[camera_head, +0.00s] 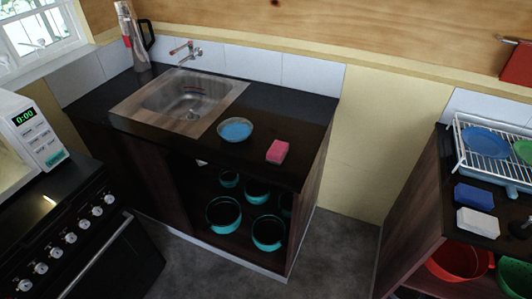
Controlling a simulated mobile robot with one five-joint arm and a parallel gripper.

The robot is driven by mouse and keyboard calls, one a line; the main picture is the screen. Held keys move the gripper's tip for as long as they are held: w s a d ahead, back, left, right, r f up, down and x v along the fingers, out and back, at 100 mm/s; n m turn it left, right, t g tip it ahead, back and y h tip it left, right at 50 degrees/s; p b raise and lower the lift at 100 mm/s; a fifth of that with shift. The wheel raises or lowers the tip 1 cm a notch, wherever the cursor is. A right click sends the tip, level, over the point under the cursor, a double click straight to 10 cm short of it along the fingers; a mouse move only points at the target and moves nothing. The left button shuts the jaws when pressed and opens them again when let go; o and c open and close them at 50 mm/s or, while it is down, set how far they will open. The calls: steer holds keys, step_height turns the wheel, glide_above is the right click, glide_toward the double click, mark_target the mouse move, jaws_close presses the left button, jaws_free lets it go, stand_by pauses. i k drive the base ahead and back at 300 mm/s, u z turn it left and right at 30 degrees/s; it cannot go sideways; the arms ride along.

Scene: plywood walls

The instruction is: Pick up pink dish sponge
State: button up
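The pink dish sponge (277,152) lies on the dark counter (291,117), near its front right part. It is a small pink block. A bowl (235,130) with a blue inside stands to its left, apart from it. My gripper is not in view, so its state does not show.
A steel sink (185,100) with a tap is left of the bowl. Pots (224,214) stand on the shelf below. A stove (75,225) and microwave (30,130) are at left. At right are a blue sponge (473,197), a white sponge (478,222) and a dish rack (490,150). Floor between counters is clear.

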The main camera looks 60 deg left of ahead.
mark_target(277, 152)
steer(key=u, duration=0.65)
steer(key=k, duration=0.15)
steer(key=u, duration=2.45)
steer(key=i, duration=0.3)
steer(key=u, duration=0.15)
